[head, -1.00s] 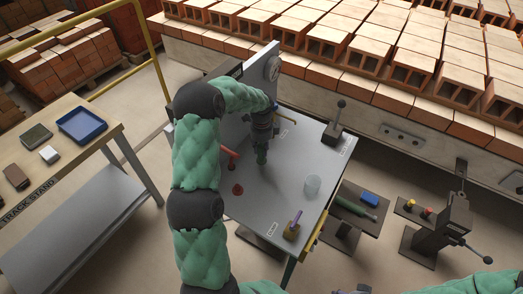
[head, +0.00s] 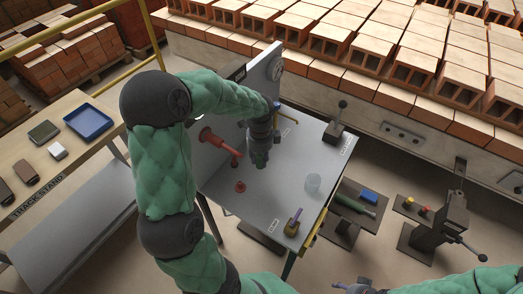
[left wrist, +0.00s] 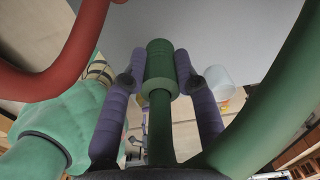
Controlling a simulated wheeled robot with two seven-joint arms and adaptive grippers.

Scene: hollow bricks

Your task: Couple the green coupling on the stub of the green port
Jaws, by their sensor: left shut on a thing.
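My left gripper (head: 260,158) hangs over the grey table, in front of the upright panel. In the left wrist view its two purple fingers (left wrist: 160,78) are shut on the green coupling (left wrist: 160,62), one on each side. A straight green stem (left wrist: 160,125) runs from the coupling back towards the wrist, and a thick green hose (left wrist: 265,115) curves past on the right. The coupling's far end points towards the grey surface, with no contact visible. I cannot make out the green port or its stub.
A red hose fitting (head: 221,142) sticks out left of the gripper, and a small red piece (head: 240,187) stands on the grey table (head: 270,205).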

